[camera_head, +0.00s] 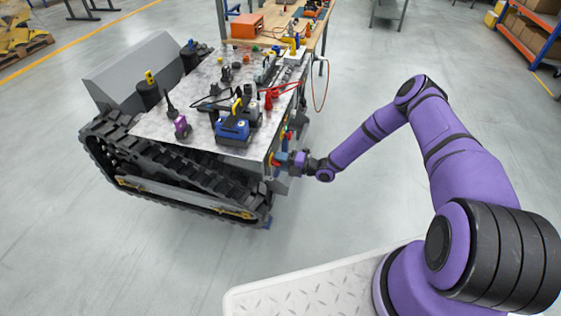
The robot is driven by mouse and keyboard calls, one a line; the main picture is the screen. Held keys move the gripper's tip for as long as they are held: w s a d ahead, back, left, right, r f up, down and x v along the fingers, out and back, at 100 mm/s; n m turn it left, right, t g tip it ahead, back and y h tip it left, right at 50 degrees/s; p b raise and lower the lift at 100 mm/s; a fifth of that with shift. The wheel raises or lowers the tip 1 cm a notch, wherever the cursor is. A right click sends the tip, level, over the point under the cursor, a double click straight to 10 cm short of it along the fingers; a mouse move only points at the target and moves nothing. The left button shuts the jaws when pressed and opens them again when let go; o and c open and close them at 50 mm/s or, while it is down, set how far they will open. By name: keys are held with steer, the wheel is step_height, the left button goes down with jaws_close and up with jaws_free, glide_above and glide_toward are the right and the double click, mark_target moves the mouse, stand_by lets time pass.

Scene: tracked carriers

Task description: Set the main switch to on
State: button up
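The tracked carrier (193,172) stands left of centre, with a side panel facing my arm. Small red, yellow and blue parts (275,159) show on that panel. One of them may be the main switch, but it is too small and too covered by my gripper to tell, and its setting cannot be read. My gripper (283,160) is at the panel, level with these coloured parts and touching or very close to them. Its fingers are too small to show whether they are open or shut.
The carrier's top plate (165,128) holds a blue device (233,130), red clips (269,100) and several tools. A wooden workbench (285,27) stands behind. A cable hangs at the panel's far end. The floor right of the carrier is clear.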

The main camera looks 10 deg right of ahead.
steer(key=v, duration=1)
steer(key=shift+s+d, duration=0.2)
steer(key=shift+d, duration=0.15)
steer(key=s+a+r+n+g+h, duration=0.1)
steer(key=s+r+n+g+h, duration=0.15)
steer(key=r+n, duration=0.75)
steer(key=s+r+n+g+h, duration=0.2)
steer(key=r+n+g, duration=0.35)
steer(key=r, duration=0.95)
steer(key=s+a+r+n+g+h, duration=0.1)
steer(key=s+r+n+g+h, duration=0.15)
steer(key=r+n, duration=0.8)
steer(key=s+r+n+t+h, duration=0.2)
steer(key=s+r+n+h, duration=0.45)
steer(key=s+r, duration=0.8)
steer(key=s+d+r+n+t+h, duration=0.1)
steer(key=s+d+r+n+t, duration=0.1)
steer(key=s+r+n, duration=0.2)
steer(key=s+d+r+n+t+h, duration=0.1)
steer(key=s+r+n, duration=0.4)
steer(key=s, duration=0.5)
steer(key=shift+d+t, duration=0.5)
steer(key=shift+t, duration=0.35)
